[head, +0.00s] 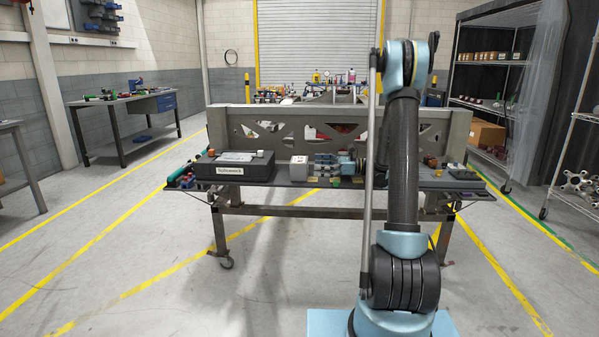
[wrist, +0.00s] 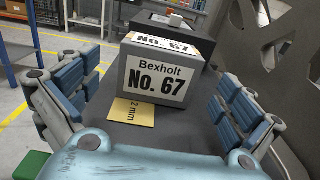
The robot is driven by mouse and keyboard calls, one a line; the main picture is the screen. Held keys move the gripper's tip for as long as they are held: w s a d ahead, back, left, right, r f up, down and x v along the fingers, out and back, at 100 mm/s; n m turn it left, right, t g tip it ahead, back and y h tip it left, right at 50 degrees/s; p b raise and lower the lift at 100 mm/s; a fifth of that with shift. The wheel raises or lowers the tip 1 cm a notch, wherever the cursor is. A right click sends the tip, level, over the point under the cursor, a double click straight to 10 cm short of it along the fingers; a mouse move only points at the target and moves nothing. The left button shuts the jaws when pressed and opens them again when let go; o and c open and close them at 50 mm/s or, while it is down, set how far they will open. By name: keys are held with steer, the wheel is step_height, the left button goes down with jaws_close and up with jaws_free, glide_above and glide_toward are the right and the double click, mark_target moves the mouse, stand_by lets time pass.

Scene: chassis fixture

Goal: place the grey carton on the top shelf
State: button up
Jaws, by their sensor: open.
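The grey carton (wrist: 152,78) stands upright on the dark bench top, with a white "Bexholt No. 67" label on its front and a label on its top. In the head view it is the small pale box (head: 299,168) left of my gripper. My gripper (head: 325,163) is low over the bench, pointing left at the carton. In the wrist view my open gripper (wrist: 155,88) has its blue-padded fingers spread to either side, with the carton ahead between them and nothing held.
A black case (head: 235,168) sits left of the carton. A yellow "2 mm" card (wrist: 132,113) lies before the carton. The metal chassis beam (head: 285,125) runs behind. Small parts crowd the bench at right. A side workbench (head: 125,100) stands left; the front floor is clear.

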mark_target(300, 164)
steer(key=shift+w+a, duration=0.2)
steer(key=shift+a, duration=3.35)
steer(key=c, duration=1.3)
